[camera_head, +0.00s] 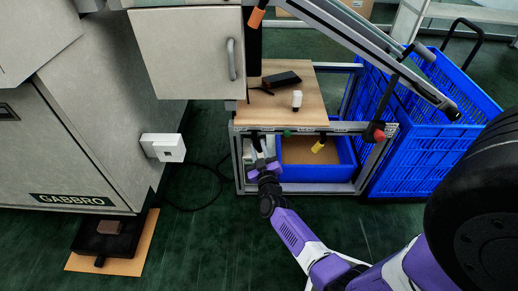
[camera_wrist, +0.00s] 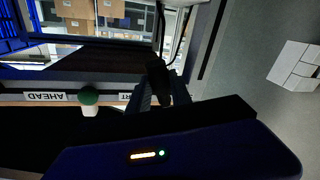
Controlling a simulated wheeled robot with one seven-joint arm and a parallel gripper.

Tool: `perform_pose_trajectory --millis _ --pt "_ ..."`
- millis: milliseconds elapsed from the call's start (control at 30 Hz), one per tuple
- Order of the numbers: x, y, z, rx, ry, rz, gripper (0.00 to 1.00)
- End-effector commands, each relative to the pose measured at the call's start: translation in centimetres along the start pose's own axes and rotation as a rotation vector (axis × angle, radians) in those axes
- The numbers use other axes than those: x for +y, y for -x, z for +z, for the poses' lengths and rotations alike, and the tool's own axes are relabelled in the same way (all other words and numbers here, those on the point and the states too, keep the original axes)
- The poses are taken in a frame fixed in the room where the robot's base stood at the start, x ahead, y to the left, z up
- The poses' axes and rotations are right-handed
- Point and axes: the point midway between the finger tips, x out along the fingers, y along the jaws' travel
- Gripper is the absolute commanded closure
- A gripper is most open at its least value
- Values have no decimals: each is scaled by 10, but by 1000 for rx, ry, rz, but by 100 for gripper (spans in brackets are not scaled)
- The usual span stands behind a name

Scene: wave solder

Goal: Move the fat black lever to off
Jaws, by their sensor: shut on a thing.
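The fat black lever (camera_head: 256,141) hangs at the left end of the machine's front rail. My gripper (camera_head: 262,160) is at this lever, coming from below and in front. In the wrist view the black lever (camera_wrist: 157,74) stands between the two dark fingers of my gripper (camera_wrist: 160,92), which are shut on it. The gripper body hides the lever's lower part. I cannot read which mark the lever points to.
A green knob (camera_wrist: 88,98) sits on the rail beside the lever. A yellow-tipped lever (camera_head: 318,146) and a red knob (camera_head: 380,134) are further right. A blue bin (camera_head: 318,173) is below the rail. A grey cabinet door (camera_head: 188,55) hangs at upper left.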

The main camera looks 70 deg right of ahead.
Motion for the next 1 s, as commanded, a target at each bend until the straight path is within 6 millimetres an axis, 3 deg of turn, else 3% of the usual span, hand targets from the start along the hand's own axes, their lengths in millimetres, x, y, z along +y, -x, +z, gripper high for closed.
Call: perform_pose_trajectory --millis 1000 --pt "-27 -5 -6 146 -735 67 100"
